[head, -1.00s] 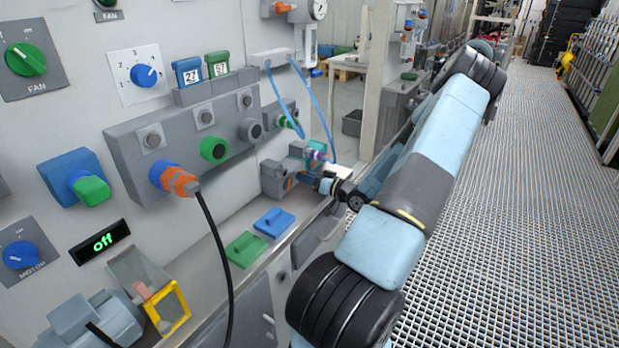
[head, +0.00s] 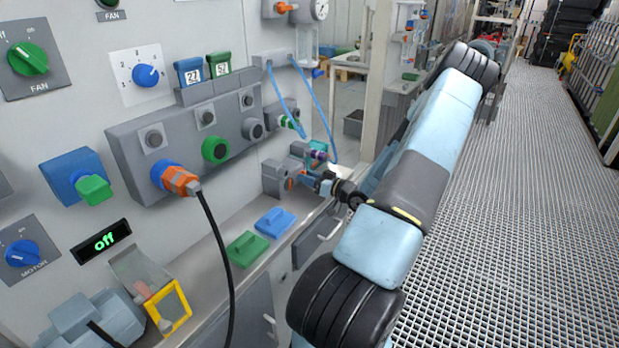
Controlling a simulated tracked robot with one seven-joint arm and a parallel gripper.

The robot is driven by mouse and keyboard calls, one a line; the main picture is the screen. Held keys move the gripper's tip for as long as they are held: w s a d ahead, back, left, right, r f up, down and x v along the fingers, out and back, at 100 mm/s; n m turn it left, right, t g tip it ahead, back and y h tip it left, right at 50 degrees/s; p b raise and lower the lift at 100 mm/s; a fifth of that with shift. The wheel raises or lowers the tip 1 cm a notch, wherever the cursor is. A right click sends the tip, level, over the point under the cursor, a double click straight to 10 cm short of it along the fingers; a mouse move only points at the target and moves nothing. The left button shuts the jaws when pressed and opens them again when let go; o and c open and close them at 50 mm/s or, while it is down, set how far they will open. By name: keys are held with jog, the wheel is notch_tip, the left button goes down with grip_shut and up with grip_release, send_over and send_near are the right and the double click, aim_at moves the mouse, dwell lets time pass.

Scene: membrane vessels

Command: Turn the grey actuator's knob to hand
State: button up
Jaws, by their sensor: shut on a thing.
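The grey actuator (head: 274,179) is a small grey box low on the wall panel, right of the large grey socket box. A bit of orange shows on its right face. My gripper (head: 303,178) reaches it from the right, with its fingers at that face. The fingers are shut on what appears to be the actuator's knob, which they mostly hide. The knob's pointer and any hand mark are too small to read.
Blue hoses (head: 328,110) hang just above my gripper. A black cable (head: 214,235) drops from an orange plug (head: 180,181). Grated floor on the right is clear.

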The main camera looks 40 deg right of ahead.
jog(key=shift+d, duration=0.15)
jog(key=o, duration=0.7)
jog(key=shift+c, duration=0.2)
jog(key=v, duration=1.3)
jog(key=shift+s, duration=0.4)
jog(key=shift+d+f, duration=0.1)
